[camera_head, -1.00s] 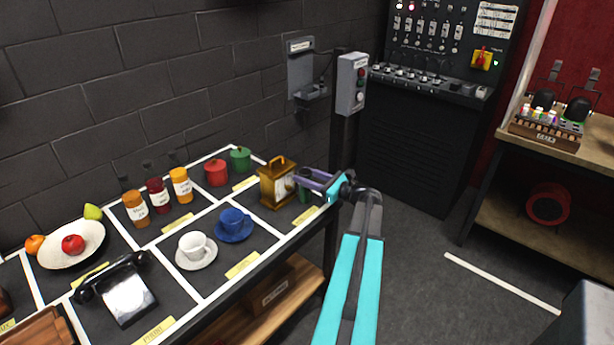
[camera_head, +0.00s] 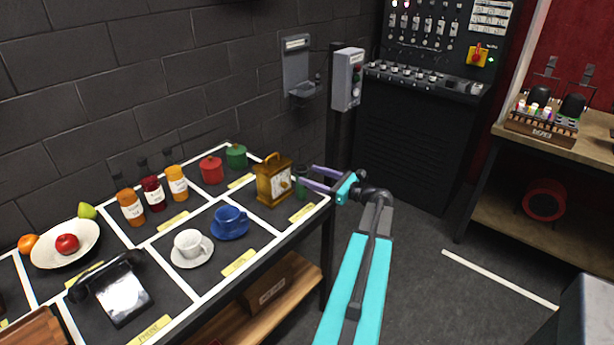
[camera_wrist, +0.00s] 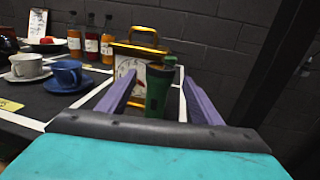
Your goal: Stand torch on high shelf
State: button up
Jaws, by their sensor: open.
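A dark green torch (camera_head: 301,181) stands upright at the right end of the display table, right beside the brass clock (camera_head: 273,180). In the wrist view the torch (camera_wrist: 158,90) stands in front of the clock (camera_wrist: 133,65), between my two purple fingers. My gripper (camera_head: 314,178) is open, with a finger on either side of the torch. I cannot tell whether either finger touches it. A small grey wall holder with a ledge (camera_head: 304,90) and a label is fixed to the brick wall above the table; its ledge looks empty.
The table (camera_head: 207,281) carries a blue cup (camera_head: 230,221), a white cup (camera_head: 190,246), bottles, pots, a fruit bowl and a telephone (camera_head: 121,291). A grey button box (camera_head: 347,79) on a dark post stands behind my gripper. Open floor lies to the right.

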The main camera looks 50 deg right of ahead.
jog(key=s+b, duration=0.1)
jog(key=s, duration=0.6)
jog(key=shift+d, duration=0.35)
jog(key=shift+s, duration=0.1)
jog(key=shift+c, duration=0.3)
